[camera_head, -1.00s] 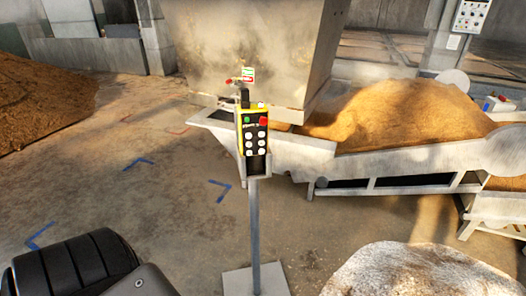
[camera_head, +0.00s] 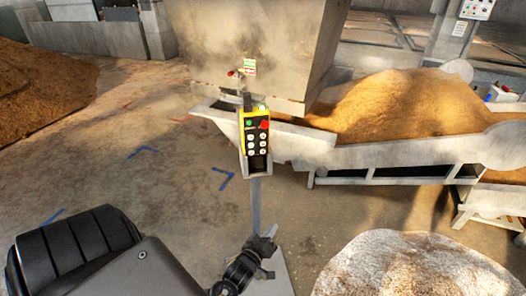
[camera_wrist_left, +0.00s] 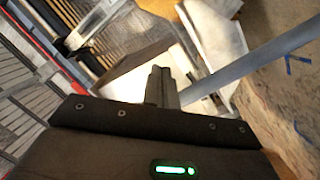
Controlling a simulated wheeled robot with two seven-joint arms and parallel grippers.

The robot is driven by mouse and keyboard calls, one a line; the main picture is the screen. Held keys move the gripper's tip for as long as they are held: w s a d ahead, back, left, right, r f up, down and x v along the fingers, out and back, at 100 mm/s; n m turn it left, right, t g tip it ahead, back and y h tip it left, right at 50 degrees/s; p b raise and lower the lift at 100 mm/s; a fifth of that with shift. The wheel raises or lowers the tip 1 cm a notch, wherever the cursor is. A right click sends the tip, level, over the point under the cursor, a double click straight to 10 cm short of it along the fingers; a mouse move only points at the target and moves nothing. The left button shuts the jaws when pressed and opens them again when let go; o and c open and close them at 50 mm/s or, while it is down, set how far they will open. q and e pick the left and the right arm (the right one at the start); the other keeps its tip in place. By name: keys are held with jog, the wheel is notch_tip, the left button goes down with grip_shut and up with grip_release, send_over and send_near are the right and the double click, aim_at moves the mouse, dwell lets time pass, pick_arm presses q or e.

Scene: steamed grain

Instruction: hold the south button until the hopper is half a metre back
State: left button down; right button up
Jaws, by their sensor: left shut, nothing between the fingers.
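The control pendant (camera_head: 256,133) is yellow and black, with a green button, a red button and several white buttons (camera_head: 249,141). It sits in a grey holder on a thin post (camera_head: 255,200). Button labels are too small to read, so I cannot tell which is south. The large metal hopper (camera_head: 250,45) stands behind the pendant. My left gripper (camera_head: 268,240) is shut and empty, low beside the post and well below the pendant. Its shut fingers also show in the left wrist view (camera_wrist_left: 161,86), apart from the grey post (camera_wrist_left: 245,67). My right gripper is out of view.
A conveyor frame (camera_head: 390,160) carrying a grain heap (camera_head: 405,105) runs right of the pendant. A pale, rough mound (camera_head: 410,265) lies at the front right. Blue corner marks (camera_head: 222,179) lie on the open floor at left. Another grain pile (camera_head: 40,100) is at far left.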

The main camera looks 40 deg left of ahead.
aim_at(263, 151)
pick_arm(q)
notch_tip(263, 151, up, 24)
jog(key=n+t+y+p, duration=0.2)
jog(key=n+t, duration=0.3)
jog(key=n, duration=0.1)
jog(key=shift+s+a+f+n+y, duration=0.25)
jog(key=shift+a+n+y, duration=0.05)
jog(key=shift+a, duration=0.15)
jog(key=shift+w+a, duration=0.1)
jog(key=shift+w+a+b, duration=0.35)
jog(key=shift+w+a, duration=0.5)
jog(key=shift+a, duration=0.3)
jog(key=shift+w+a+b, duration=0.35)
jog(key=shift+w+a, duration=0.5)
jog(key=shift+a, duration=0.3)
jog(key=shift+w+a+b, duration=0.35)
jog(key=shift+w+a, duration=0.5)
jog(key=shift+a, duration=0.3)
jog(key=shift+a, duration=0.1)
jog(key=shift+w+a, duration=0.25)
